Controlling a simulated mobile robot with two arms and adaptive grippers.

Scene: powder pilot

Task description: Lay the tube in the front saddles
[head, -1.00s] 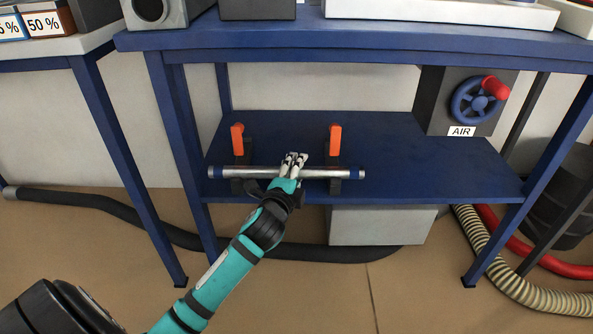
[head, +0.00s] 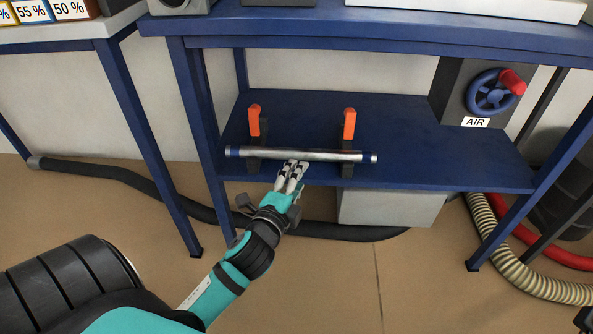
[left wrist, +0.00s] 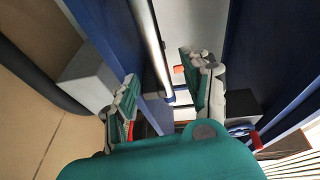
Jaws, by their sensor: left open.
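The silver tube (head: 325,155) with blue bands near its ends lies level across the two dark saddles at the front of the blue lower shelf. An orange upright lever stands behind each saddle, the left one (head: 254,120) and the right one (head: 349,124). My left gripper (head: 291,172) is just in front of the tube, near its middle. In the left wrist view its jaws (left wrist: 160,92) are spread apart, with the tube (left wrist: 150,45) beyond and between them. Contact of the fingertips with the tube cannot be told. My right gripper is not in view.
The blue shelf (head: 440,160) is clear to the right of the tube. A box with a blue AIR handwheel (head: 490,92) stands at its right end. A table leg (head: 200,130) rises left of my arm. Hoses (head: 110,181) lie on the floor.

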